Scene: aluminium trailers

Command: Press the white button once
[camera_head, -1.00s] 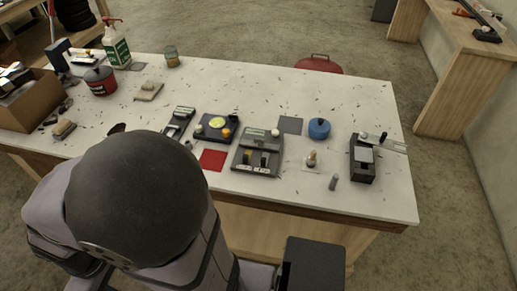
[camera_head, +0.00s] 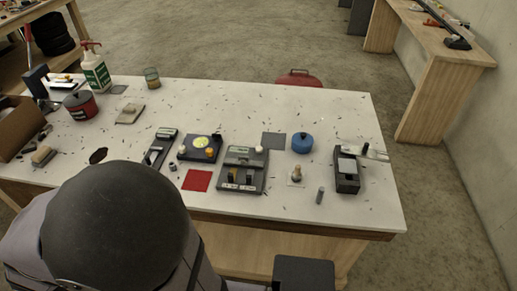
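A small round white knob (camera_head: 259,149), which looks like the white button, sits at the top right corner of a grey control panel (camera_head: 233,187). The panel lies on the white table and also has a small display and two dark switches. A black box (camera_head: 186,154) to its left carries a yellow-green disc (camera_head: 201,142), an orange knob (camera_head: 210,153) and a dark knob. My gripper is not in view. The dark rounded part of my arm fills the lower left and hides part of the table's front edge.
A red square (camera_head: 197,180), a blue round pot (camera_head: 302,143), a small wooden-topped peg (camera_head: 297,173) and a black device (camera_head: 346,172) lie around the panel. A spray bottle (camera_head: 95,70) and red tin (camera_head: 80,105) stand at left. The table's back right is clear.

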